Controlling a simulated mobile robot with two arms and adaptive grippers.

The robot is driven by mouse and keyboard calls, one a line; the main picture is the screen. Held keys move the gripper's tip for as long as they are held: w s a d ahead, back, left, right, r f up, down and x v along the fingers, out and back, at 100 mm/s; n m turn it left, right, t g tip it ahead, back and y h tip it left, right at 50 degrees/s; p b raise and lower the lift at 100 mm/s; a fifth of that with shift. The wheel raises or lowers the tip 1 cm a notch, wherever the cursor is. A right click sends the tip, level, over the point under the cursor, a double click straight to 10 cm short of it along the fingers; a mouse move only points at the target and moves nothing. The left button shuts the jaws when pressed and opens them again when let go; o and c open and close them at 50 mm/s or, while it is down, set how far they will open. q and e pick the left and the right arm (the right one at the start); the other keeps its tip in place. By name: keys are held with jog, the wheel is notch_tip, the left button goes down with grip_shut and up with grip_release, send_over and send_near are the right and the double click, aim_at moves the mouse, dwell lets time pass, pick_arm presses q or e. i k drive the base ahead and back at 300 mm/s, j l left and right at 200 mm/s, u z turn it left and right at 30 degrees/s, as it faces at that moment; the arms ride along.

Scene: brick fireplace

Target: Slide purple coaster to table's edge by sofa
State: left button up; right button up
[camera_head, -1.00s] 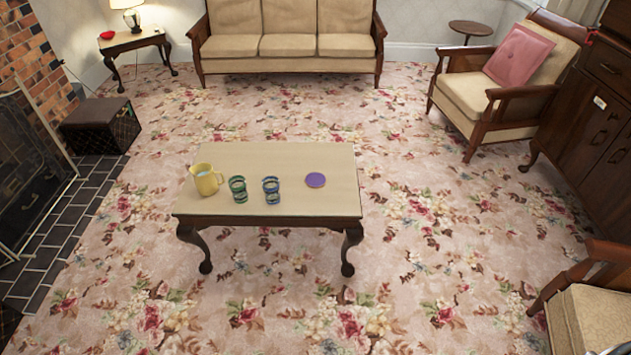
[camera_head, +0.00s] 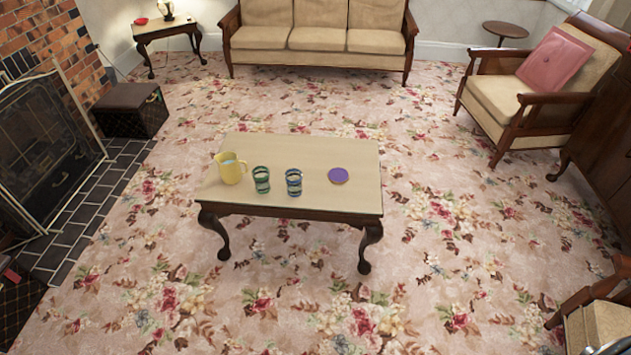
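The purple coaster (camera_head: 338,175) lies flat on the right part of the coffee table (camera_head: 300,155), set in from its edges. The table stands mid-room, with the beige sofa (camera_head: 318,38) behind it across a stretch of carpet. The table's far long edge faces the sofa. Neither of my grippers shows in the view, and nothing touches the coaster.
On the table left of the coaster stand a yellow pitcher (camera_head: 230,169), a green striped glass (camera_head: 261,180) and a blue striped glass (camera_head: 294,182). An armchair (camera_head: 525,90) stands at right, a dark box (camera_head: 131,108) at left. Carpet around the table is clear.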

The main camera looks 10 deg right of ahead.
aim_at(334, 175)
jog(key=i+l+u, duration=0.1)
jog(key=u, duration=0.3)
jog(key=l+u, duration=0.6)
jog(key=u, duration=0.15)
jog(key=l+u, duration=0.35)
jog(key=j, duration=0.1)
